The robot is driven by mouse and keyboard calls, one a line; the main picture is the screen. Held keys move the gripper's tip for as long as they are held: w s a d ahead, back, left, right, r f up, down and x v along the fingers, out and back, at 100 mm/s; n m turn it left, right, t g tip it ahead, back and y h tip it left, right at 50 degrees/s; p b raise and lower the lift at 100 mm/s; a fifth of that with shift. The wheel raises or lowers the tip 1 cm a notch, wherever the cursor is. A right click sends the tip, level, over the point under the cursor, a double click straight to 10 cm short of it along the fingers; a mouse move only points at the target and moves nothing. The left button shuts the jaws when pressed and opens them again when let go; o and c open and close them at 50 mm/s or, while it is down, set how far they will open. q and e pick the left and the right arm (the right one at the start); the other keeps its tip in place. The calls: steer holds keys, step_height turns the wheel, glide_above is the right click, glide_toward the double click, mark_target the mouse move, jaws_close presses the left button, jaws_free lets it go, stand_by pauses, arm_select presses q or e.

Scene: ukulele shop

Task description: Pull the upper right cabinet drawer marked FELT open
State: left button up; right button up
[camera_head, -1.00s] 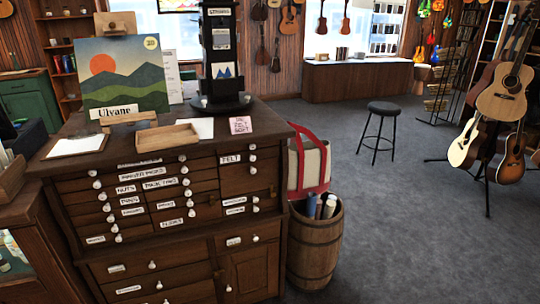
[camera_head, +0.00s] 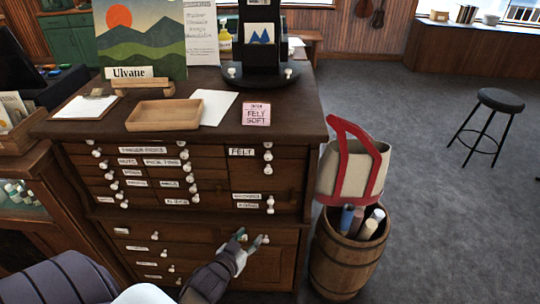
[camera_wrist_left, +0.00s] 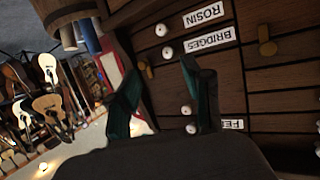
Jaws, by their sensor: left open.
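The dark wooden cabinet (camera_head: 110,217) faces me. Its upper right drawer carries the white FELT label (camera_head: 241,152) and appears shut, with small white knobs (camera_head: 268,156) near its right end. My left gripper (camera_head: 252,238) is open and empty, low in front of the cabinet's right side, well below the FELT drawer. In the left wrist view its two dark green fingers (camera_wrist_left: 160,72) stand apart before drawer fronts with white knobs and the labels ROSIN and BRIDGES (camera_wrist_left: 209,44). A label partly hidden by one finger (camera_wrist_left: 232,124) shows only its first letters. My right gripper is not in view.
A barrel (camera_head: 340,262) with rolled tubes and a red-trimmed bag (camera_head: 357,172) stands close to the cabinet's right side. A wooden tray (camera_head: 164,115), a pink note (camera_head: 256,113) and a black display stand occupy the cabinet top. Floor around the stool (camera_head: 490,128) is clear.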

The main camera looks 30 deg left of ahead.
mark_target(267, 158)
arm_select(q)
step_height(267, 158, up, 17)
steer(key=w+a+t, duration=0.1)
steer(key=a+t, duration=0.1)
steer(key=t, duration=0.2)
steer(key=shift+y, duration=0.3)
steer(key=w, duration=0.4)
steer(key=w+a+p, duration=0.1)
steer(key=w, duration=0.3)
steer(key=w+p, duration=0.1)
steer(key=w, duration=0.4)
steer(key=shift+a+r, duration=0.35)
steer(key=shift+w, duration=0.4)
steer(key=shift+f, duration=0.1)
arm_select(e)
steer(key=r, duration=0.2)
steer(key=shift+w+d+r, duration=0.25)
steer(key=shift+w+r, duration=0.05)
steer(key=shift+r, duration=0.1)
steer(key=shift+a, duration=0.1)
arm_select(q)
jaws_close()
